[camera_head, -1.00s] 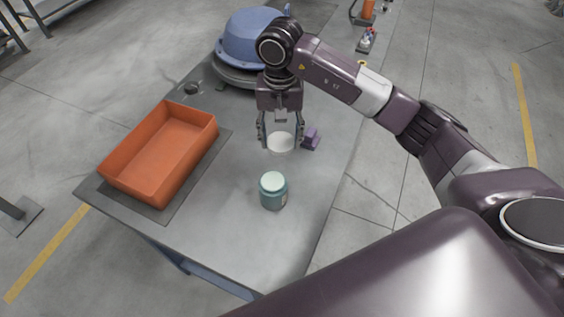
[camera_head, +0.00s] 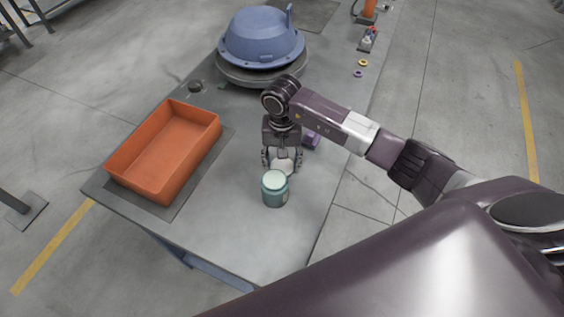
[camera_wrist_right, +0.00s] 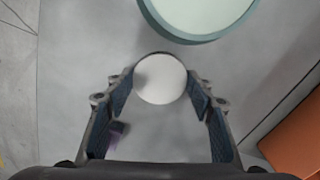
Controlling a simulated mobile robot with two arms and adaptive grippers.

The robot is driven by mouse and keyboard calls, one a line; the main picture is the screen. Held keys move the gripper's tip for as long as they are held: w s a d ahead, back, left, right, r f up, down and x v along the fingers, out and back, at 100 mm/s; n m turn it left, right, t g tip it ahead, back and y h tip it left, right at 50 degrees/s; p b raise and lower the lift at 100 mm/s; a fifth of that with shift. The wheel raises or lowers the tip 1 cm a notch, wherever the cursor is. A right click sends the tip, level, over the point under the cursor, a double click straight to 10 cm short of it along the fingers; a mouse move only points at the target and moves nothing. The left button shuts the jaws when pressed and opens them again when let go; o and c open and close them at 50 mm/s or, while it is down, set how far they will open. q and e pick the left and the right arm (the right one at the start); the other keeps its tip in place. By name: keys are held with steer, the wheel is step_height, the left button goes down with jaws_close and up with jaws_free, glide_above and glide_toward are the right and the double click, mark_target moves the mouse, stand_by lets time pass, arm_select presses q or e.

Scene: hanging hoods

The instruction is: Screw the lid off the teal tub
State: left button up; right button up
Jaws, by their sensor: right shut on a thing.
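The teal tub (camera_head: 274,190) stands upright on the grey table, its pale lid (camera_head: 274,180) on top. In the right wrist view the tub (camera_wrist_right: 200,38) is at the top edge, partly cut off, and its pale top (camera_wrist_right: 198,12) shows from above. My right gripper (camera_head: 282,165) is just behind the tub in the head view. It is shut on a white round thing (camera_wrist_right: 160,78), which also shows between the fingers in the head view (camera_head: 283,166). The tub is outside the fingers. My left gripper is not in view.
An orange tray (camera_head: 113,170) stands on a dark mat at the table's left. A blue hood (camera_head: 262,38) sits on a round base at the back. A purple block (camera_head: 311,140) lies right of the gripper. The table front is clear.

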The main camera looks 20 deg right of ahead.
steer(key=shift+f+b, duration=0.25)
steer(key=shift+b, duration=0.05)
steer(key=o, duration=1.3)
steer(key=shift+r, duration=0.1)
